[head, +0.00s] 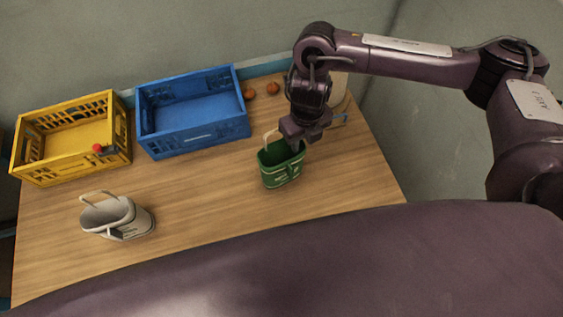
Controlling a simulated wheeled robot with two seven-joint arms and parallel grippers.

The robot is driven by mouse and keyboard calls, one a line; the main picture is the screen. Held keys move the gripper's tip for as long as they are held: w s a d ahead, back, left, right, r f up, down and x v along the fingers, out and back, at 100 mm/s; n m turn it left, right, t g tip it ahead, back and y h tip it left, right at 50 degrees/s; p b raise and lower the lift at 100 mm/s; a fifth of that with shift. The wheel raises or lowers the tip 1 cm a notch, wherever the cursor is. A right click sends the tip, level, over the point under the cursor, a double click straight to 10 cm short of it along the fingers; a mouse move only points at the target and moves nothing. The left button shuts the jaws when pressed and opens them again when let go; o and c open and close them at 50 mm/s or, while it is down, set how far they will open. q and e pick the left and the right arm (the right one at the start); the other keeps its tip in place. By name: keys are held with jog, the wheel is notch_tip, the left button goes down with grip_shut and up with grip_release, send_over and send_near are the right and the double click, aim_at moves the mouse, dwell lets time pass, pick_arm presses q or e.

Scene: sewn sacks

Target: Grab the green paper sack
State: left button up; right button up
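The green paper sack (279,170) stands upright on the wooden table, right of the middle, with its open top and a pale handle showing. My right gripper (296,142) is over the sack's upper right edge, close to the handle. The fingers are small and partly hidden by the gripper body, so I cannot tell whether they are open or shut, or whether they touch the sack. My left gripper is out of view.
A white sack (128,224) with a handle is at the front left. A yellow crate (68,172) with a red thing (97,148) at its edge and a blue crate (197,139) stand behind. Two orange-red round things (272,88) lie at the back. Bare table (215,200) lies between the sacks.

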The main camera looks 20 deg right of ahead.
aim_at(302, 146)
notch_tip(302, 146, down, 3)
jog(key=shift+r, duration=0.1)
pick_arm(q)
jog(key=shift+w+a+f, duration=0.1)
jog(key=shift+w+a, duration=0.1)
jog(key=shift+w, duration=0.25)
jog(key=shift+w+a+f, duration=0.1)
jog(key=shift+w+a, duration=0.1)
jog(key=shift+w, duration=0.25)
pick_arm(e)
grip_shut()
